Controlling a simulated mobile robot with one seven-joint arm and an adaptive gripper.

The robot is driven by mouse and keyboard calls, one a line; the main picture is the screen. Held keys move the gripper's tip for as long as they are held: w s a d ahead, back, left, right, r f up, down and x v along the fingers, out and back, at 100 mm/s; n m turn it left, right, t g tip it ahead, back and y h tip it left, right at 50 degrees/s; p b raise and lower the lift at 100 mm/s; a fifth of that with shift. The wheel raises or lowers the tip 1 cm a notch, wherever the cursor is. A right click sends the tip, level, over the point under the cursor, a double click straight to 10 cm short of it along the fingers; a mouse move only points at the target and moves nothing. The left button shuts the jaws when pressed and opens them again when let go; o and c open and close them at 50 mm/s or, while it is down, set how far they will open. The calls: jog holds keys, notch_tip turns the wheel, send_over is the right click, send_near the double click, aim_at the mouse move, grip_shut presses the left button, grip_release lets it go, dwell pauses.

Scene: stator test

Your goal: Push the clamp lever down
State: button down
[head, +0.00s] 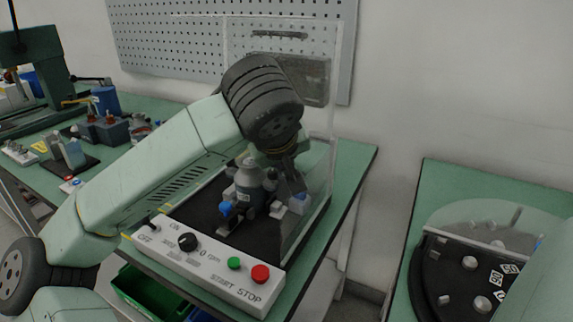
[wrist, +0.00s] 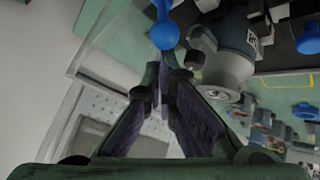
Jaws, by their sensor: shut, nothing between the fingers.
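The clamp lever with a blue ball end (wrist: 164,34) is at the top middle of the wrist view, just beyond my fingertips. I cannot tell whether they touch it. The motor (wrist: 225,65) is right of the fingers there, with a second blue knob (wrist: 309,42) at the right edge.
A clear guard (head: 318,150) stands around the test spot. A control box (head: 205,270) with a black dial, green button and red button is in front. A round black fixture (head: 425,275) is on the right table. Bottles and blocks crowd the left bench.

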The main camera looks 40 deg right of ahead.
jog(key=shift+s+a+f+t+h+b, duration=0.1)
jog(key=shift+a+f+t+h+b, duration=0.3)
jog(key=shift+b, duration=1.05)
jog(key=shift+s+a+b, duration=0.1)
jog(key=shift+a+b, duration=0.1)
jog(key=shift+b, duration=0.6)
jog(key=a+h+b, duration=0.1)
jog(key=b, duration=0.2)
jog(key=s+a+f+b, duration=0.1)
jog(key=b, duration=0.2)
jog(key=shift+a+f+t+h, duration=0.2)
jog(key=shift+f+t+h, duration=0.1)
jog(key=shift+h, duration=0.1)
jog(key=shift+a, duration=0.1)
jog(key=shift+b, duration=0.3)
